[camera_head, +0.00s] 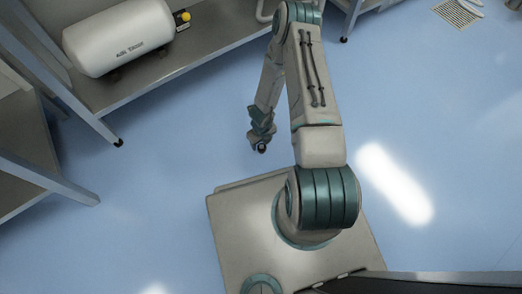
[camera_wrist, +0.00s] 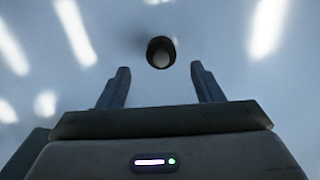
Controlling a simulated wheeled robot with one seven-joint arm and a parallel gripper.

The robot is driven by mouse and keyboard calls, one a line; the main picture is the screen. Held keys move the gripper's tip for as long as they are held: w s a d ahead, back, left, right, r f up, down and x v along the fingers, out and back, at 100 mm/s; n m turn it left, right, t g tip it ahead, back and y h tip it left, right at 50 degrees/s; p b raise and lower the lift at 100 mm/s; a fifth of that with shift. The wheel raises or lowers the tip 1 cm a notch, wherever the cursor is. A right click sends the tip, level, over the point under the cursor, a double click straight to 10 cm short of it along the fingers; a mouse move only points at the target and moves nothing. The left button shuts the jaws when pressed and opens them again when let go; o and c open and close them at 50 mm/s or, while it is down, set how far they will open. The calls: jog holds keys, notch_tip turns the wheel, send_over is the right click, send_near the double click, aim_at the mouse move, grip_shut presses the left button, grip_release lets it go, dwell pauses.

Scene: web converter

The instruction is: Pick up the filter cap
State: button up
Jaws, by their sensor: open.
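In the wrist view a small dark round piece with a pale centre (camera_wrist: 161,53), which looks like the filter cap, is just beyond my fingertips and roughly centred between them. My gripper (camera_wrist: 161,74) is open, with one finger on each side and clear space between them. No finger visibly touches the dark piece. In the head view my gripper (camera_head: 261,140) hangs low over the blue floor, in front of my base. A small dark round spot shows at its tip there; I cannot tell whether it is the cap.
A metal shelf (camera_head: 200,62) with a white tank (camera_head: 118,37) stands at the upper left. Another metal rack (camera_head: 45,180) is at the left edge. A floor grate (camera_head: 457,12) lies at the upper right. The blue floor (camera_head: 165,185) around my gripper is clear.

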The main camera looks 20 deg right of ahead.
aim_at(262, 145)
jog(key=shift+w+f+b, duration=0.15)
jog(key=shift+f+b, duration=1.65)
jog(key=shift+f, duration=1)
jog(key=shift+r, duration=0.1)
jog(key=c, duration=1.1)
jog(key=shift+c, duration=0.2)
jog(key=shift+r+p, duration=0.65)
jog(key=shift+r, duration=0.2)
notch_tip(262, 145, up, 3)
jog(key=shift+f+p, duration=0.2)
jog(key=shift+p, duration=0.65)
jog(key=s+r+p, duration=0.4)
jog(key=s+r, duration=0.2)
jog(key=s, duration=0.5)
jog(key=shift+s+d+r+p, duration=0.25)
jog(key=shift+s+r+p, duration=0.05)
jog(key=shift+s+r, duration=0.05)
jog(key=shift+w, duration=0.1)
